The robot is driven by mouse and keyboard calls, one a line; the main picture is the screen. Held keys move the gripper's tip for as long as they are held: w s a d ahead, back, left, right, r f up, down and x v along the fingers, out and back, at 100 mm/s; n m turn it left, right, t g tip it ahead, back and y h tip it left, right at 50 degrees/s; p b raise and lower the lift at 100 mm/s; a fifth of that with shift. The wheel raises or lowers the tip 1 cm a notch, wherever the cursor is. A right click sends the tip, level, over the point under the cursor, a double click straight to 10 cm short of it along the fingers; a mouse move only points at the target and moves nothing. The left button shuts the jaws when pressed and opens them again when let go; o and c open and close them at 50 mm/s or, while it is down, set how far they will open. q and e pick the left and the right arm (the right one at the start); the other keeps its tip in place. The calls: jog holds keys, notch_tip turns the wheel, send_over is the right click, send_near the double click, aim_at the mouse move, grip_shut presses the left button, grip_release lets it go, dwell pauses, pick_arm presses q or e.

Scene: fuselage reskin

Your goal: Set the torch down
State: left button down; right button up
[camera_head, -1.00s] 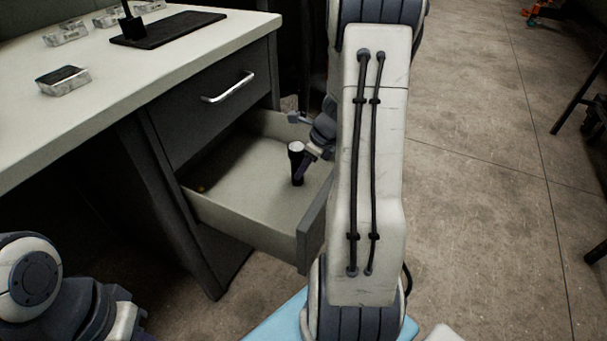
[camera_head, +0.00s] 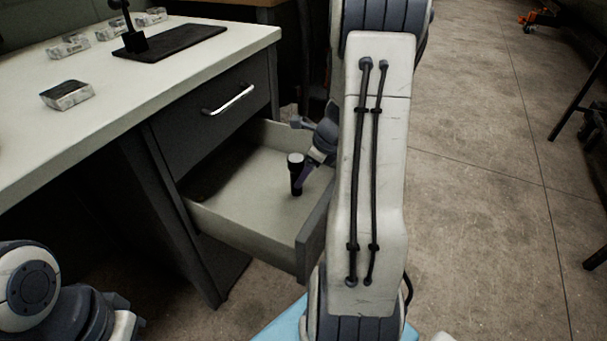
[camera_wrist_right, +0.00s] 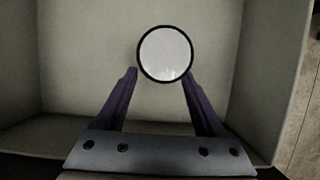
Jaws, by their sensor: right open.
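The torch (camera_head: 296,173) is black with a pale round lens and stands upright inside the open drawer (camera_head: 230,222). In the right wrist view, the torch (camera_wrist_right: 165,54) shows its lens facing the camera. My right gripper (camera_wrist_right: 161,80) is open, with one dark finger on each side of the torch; whether either finger touches it I cannot tell. In the head view my right gripper (camera_head: 304,177) is at the torch, partly hidden by my own arm. My left arm shows at the lower left, but its gripper is out of view.
The desk (camera_head: 120,105) stands to the left, with a shut upper drawer (camera_head: 215,118) above the open one. Several small clear boxes (camera_head: 67,95) and a black mat (camera_head: 170,43) lie on the desktop. The floor at right is largely free.

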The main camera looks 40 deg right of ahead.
jog(key=p+v, duration=0.4)
jog(key=v, duration=0.6)
jog(key=a+r+n+g+y, duration=0.1)
jog(key=a+r+n, duration=0.1)
jog(key=a+n, duration=0.9)
jog(key=a+r+n+g, duration=0.2)
jog(key=a+n, duration=0.5)
jog(key=a, duration=0.7)
jog(key=s+a+n+h, duration=0.1)
jog(key=s+a+n, duration=0.5)
jog(key=s+n, duration=0.2)
jog(key=s+a+r+n+g, duration=0.1)
jog(key=s+a+n, duration=0.5)
jog(key=n, duration=0.7)
jog(key=shift+s+a+r+h, duration=0.2)
jog(key=shift+s+h, duration=0.2)
jog(key=shift+s, duration=0.6)
notch_tip(320, 180, up, 37)
jog(key=p, duration=3.7)
jog(key=shift+p, duration=0.3)
